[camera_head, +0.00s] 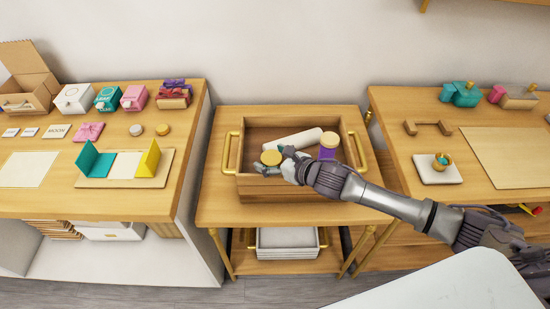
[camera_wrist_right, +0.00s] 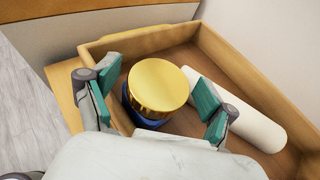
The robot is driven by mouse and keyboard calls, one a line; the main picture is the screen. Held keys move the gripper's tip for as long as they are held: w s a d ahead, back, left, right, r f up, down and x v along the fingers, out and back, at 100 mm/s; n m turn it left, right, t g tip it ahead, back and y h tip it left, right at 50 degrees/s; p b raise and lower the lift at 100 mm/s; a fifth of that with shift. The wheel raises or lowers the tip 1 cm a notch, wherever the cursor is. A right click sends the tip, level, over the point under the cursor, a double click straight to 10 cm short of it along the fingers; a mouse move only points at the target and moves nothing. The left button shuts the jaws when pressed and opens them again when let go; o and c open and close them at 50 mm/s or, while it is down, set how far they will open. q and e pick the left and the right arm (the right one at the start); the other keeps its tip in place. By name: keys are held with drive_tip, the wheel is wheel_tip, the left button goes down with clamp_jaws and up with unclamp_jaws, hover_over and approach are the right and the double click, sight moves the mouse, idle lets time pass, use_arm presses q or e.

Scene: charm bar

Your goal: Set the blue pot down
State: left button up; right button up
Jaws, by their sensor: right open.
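The blue pot with a gold lid (camera_wrist_right: 158,88) is inside the wooden tray box (camera_wrist_right: 138,40) in the right wrist view, looking upright. In the head view its gold lid (camera_head: 271,157) shows near the front left of the box (camera_head: 262,189); the blue body is hidden there. My right gripper (camera_head: 281,163) is open, its teal-padded fingers (camera_wrist_right: 160,97) on either side of the pot with gaps visible. How the pot's base meets the box floor is hidden. My left gripper is not in view.
A white roll (camera_head: 292,140) and a purple pot (camera_head: 329,145) share the box, which stands on a cart with gold handles (camera_head: 226,152). The left table holds small boxes and a teal-yellow stand (camera_head: 125,165). The right table holds a white dish (camera_head: 437,172) and a mat (camera_head: 505,155).

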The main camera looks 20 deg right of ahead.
drive_tip(key=b+v, duration=0.2)
drive_tip(key=v, duration=1)
drive_tip(key=shift+r, duration=0.15)
